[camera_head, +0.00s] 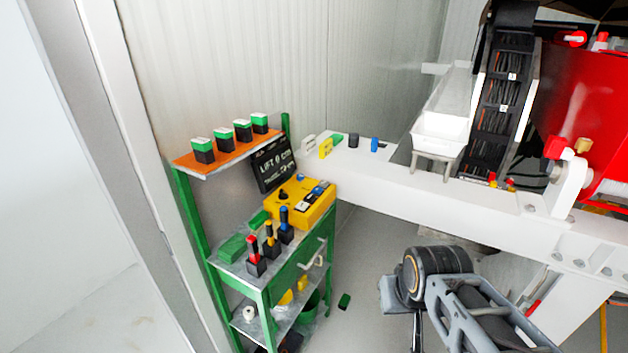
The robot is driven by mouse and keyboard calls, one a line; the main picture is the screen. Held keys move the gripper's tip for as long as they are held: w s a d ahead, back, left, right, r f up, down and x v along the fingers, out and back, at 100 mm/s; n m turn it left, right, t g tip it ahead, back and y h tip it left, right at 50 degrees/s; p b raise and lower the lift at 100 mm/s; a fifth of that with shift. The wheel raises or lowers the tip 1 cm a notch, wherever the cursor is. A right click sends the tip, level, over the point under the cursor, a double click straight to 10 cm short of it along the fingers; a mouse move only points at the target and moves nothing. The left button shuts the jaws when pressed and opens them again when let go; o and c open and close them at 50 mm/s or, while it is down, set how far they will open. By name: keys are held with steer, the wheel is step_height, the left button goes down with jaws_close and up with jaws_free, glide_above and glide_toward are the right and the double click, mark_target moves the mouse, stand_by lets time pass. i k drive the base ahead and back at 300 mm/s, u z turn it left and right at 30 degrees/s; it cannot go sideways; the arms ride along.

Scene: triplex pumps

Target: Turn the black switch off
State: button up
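A yellow control box (303,210) sits on the top of the green cart. A small black knob-like switch (283,194) stands on its left part; its exact position is too small to read. Blue and other small controls sit further right on the box. My arm comes in from the bottom right. My gripper (416,335) is at its end, low in the picture and right of the cart, well apart from the yellow box. Its fingers are mostly hidden behind the wrist and cut off by the lower edge, so its opening is unclear.
Red, yellow and blue-handled levers (269,243) stand in front of the box. Behind it are a black sign (274,165) and an orange shelf (228,150) with several green-black blocks. A white beam (480,200) runs to the right. Floor between cart and arm is mostly clear.

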mark_target(283, 195)
steer(key=u, duration=0.1)
steer(key=i, duration=1.05)
steer(key=u, duration=0.75)
